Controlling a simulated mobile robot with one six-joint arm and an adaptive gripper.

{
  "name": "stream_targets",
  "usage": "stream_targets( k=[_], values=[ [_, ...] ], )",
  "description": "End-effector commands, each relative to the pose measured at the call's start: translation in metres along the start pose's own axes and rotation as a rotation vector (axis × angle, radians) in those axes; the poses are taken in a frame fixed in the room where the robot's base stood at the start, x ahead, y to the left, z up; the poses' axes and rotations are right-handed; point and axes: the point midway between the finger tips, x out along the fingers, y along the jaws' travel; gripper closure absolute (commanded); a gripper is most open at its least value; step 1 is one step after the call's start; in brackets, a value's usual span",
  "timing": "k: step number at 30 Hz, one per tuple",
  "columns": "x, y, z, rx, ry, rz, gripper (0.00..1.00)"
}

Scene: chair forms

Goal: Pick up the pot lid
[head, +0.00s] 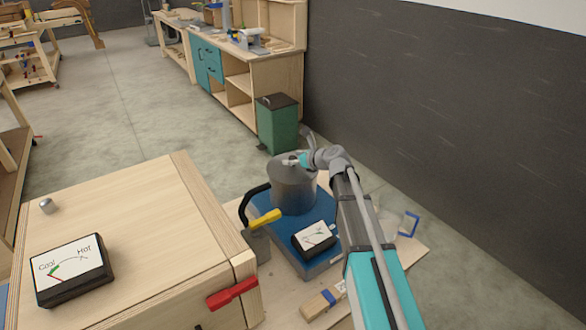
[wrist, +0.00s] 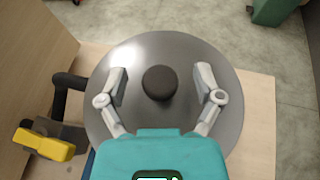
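The pot lid (wrist: 160,122) is a round grey metal disc with a black knob (wrist: 160,82) at its middle. It sits on the grey metal pot (head: 293,192), which stands on a blue base. My gripper (wrist: 160,85) is open above the lid, with one finger on each side of the knob and a gap on both sides. In the head view my gripper (head: 300,160) is at the top of the pot and hides much of the lid. I cannot tell how far the fingertips are above the lid.
A wooden bench (head: 120,235) with a Cool/Hot gauge (head: 70,268) stands at the left. A yellow-handled clamp (head: 264,219) is beside the pot. A second gauge (head: 314,237) is in front of the pot. A green bin (head: 278,125) stands behind, and a dark wall (head: 450,120) rises at the right.

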Motion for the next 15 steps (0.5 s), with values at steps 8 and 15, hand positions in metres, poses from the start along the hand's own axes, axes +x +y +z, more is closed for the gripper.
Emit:
stream_targets(
  k=[8,15],
  values=[
    [0.0,-0.0001,0.0,0.0,0.0,0.0,0.66],
    [-0.0001,-0.0001,-0.0001,0.0,0.0,0.0,1.0]
  ],
)
